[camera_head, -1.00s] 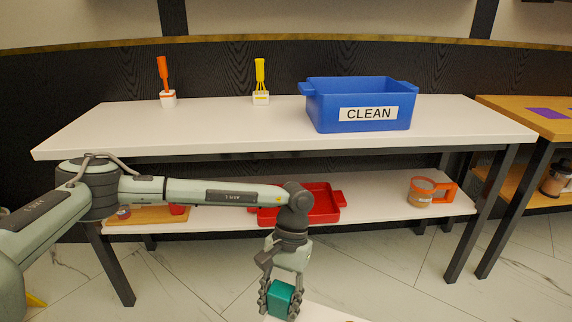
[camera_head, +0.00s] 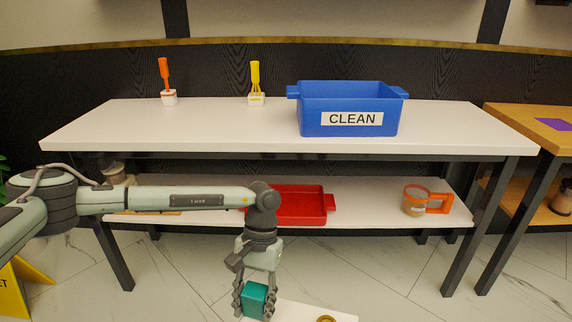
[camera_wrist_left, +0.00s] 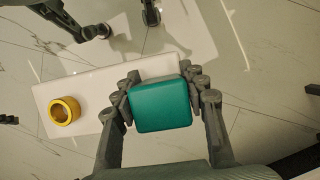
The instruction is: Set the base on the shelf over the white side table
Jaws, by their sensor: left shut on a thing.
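My left gripper (camera_head: 256,306) is shut on a teal block (camera_head: 255,298), probably the base. The block also shows between the fingers in the left wrist view (camera_wrist_left: 161,106). It is held in front of the long white table (camera_head: 230,128), lower in the picture than its lower shelf (camera_head: 370,206). Beneath the block is a white flat surface (camera_wrist_left: 80,88), partly hidden by my gripper; its near part also shows in the head view (camera_head: 300,312). My right gripper is not in view.
On the tabletop are a blue CLEAN bin (camera_head: 348,108), an orange-handled tool (camera_head: 165,82) and a yellow-handled tool (camera_head: 256,84). On the lower shelf are a red tray (camera_head: 300,206) and an orange-handled jug (camera_head: 416,201). A yellow floor sign (camera_head: 20,288) stands left. A wooden table (camera_head: 535,125) stands right.

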